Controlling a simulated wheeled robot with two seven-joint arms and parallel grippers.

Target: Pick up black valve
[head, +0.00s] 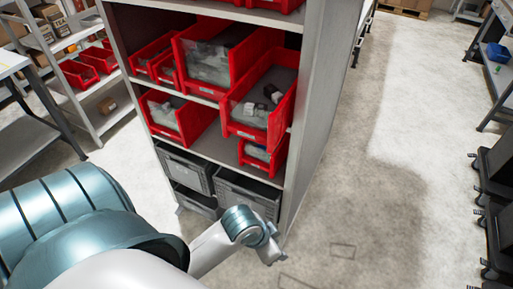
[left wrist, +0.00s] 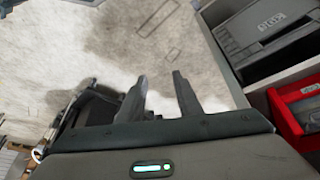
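A red bin (head: 278,122) on the shelf unit holds a few small pieces. A dark piece (head: 276,97) lies in it with pale grey ones, and I cannot tell if this is the black valve. My left gripper (left wrist: 160,76) is open and empty in the left wrist view, with bare floor behind its fingers. In the head view my left arm reaches down in front of the unit, below the red bins, and its fingers are not clear. My right gripper is not in view.
The shelf unit's side panel (head: 318,110) stands right of the bins. Grey crates (head: 247,193) fill its bottom level; one also shows in the left wrist view (left wrist: 262,35). More red bins sit on the shelves above.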

